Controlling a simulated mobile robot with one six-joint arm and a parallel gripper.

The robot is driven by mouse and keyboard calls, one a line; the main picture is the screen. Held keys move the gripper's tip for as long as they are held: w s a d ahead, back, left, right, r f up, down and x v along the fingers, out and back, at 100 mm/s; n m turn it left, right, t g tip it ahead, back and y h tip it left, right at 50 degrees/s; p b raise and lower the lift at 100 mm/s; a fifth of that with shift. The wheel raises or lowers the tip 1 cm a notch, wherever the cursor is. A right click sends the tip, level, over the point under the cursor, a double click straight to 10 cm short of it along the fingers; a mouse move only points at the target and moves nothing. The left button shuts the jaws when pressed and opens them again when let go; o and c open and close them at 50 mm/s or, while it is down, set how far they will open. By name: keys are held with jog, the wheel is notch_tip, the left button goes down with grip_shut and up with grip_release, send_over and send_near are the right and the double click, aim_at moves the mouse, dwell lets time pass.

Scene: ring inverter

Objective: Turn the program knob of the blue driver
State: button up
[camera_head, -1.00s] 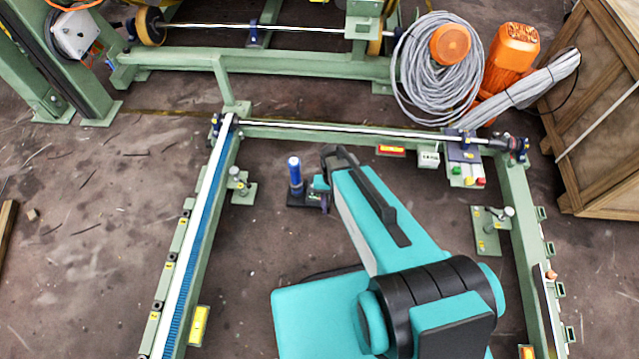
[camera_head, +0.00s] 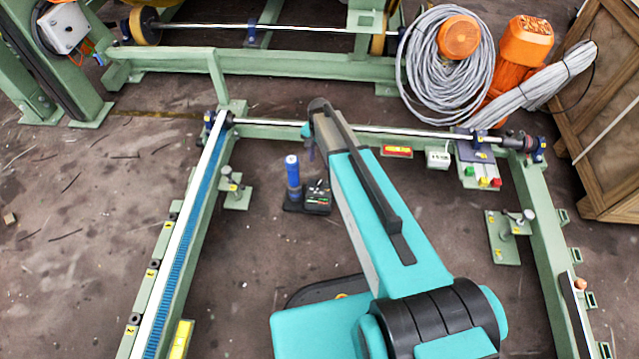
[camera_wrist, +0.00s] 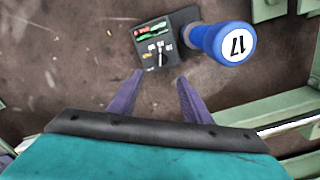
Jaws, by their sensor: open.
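The blue driver (camera_head: 293,176) stands upright on a black base (camera_head: 308,205) on the floor inside the green frame. In the wrist view, the driver (camera_wrist: 225,43) shows its top, marked 17, at the upper right. Its black panel (camera_wrist: 145,68) carries a red mark, a green display, small coloured marks and a small dark knob with a white pointer (camera_wrist: 160,57). My gripper (camera_wrist: 160,76) has two purple fingers spread apart and empty, with the panel and knob just beyond their tips in the picture. In the head view, my gripper (camera_head: 310,147) hangs behind the driver, partly hidden by the arm.
Green frame rails (camera_head: 196,230) run left and right, with a shaft (camera_head: 385,131) across the back. A small bracket (camera_head: 237,190) stands left of the driver. Coiled grey cable (camera_head: 445,75), an orange motor (camera_head: 515,65) and a wooden crate (camera_head: 600,150) stand at the back right.

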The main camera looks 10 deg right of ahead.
aim_at(319, 182)
dwell(0.4)
notch_tip(319, 182, down, 14)
jog(key=b, duration=0.3)
jog(key=shift+r+b, duration=0.1)
jog(key=shift+b, duration=0.3)
jog(key=c, duration=1)
